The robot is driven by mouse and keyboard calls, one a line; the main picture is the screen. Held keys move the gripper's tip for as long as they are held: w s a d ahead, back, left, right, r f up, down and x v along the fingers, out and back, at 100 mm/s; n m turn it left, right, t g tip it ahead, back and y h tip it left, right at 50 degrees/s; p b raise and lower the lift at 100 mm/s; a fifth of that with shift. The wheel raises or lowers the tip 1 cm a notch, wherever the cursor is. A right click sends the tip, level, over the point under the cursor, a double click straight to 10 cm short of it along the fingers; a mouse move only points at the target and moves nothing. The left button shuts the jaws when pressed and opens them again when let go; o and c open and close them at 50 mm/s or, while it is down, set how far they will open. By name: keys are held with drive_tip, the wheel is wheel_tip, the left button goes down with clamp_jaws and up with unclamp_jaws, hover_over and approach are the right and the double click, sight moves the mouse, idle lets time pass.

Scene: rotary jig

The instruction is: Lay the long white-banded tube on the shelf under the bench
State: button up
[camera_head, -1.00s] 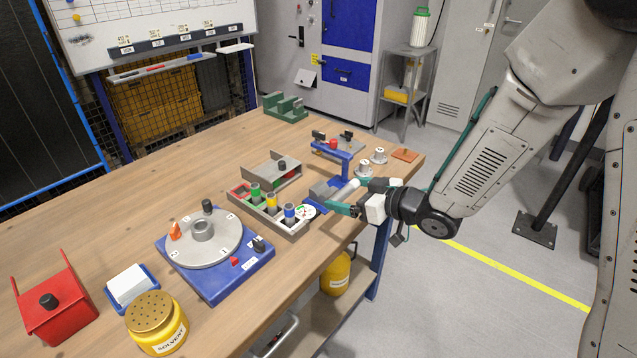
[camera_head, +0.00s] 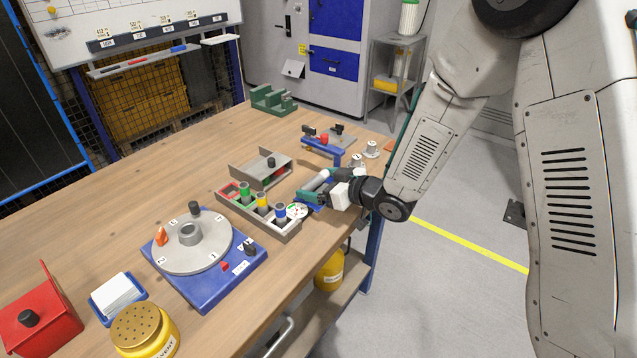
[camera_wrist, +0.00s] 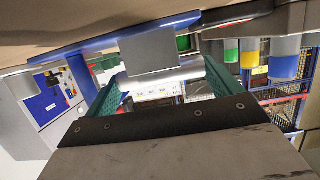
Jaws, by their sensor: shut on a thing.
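My gripper (camera_head: 312,194) has green fingers and is low over the right-hand part of the bench, beside the blue fixture (camera_head: 322,147). It is shut on a pale grey-white tube (camera_head: 317,180), whose far part shows just beyond the fingers. In the wrist view the tube (camera_wrist: 165,76) lies crosswise between the green fingers, close under a grey block. Its white band cannot be made out clearly, and the fingers hide part of it. The shelf under the bench (camera_head: 312,312) shows below the bench's front edge. A yellow container (camera_head: 329,270) stands on it.
A grey tray with coloured cylinders (camera_head: 262,212) stands left of my gripper. The blue rotary jig (camera_head: 205,262), solvent can (camera_head: 145,332) and red holder (camera_head: 38,310) are further left. White-grey round parts (camera_head: 371,149) lie behind. A bench leg (camera_head: 371,255) bounds the shelf's right end.

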drive_tip(key=shift+f, duration=0.15)
drive_tip(key=o, duration=0.8)
drive_tip(key=shift+o, duration=0.2)
drive_tip(key=shift+f, duration=0.1)
drive_tip(key=v, duration=0.7)
drive_tip(key=shift+s+d, duration=0.15)
drive_tip(key=shift+s, duration=0.25)
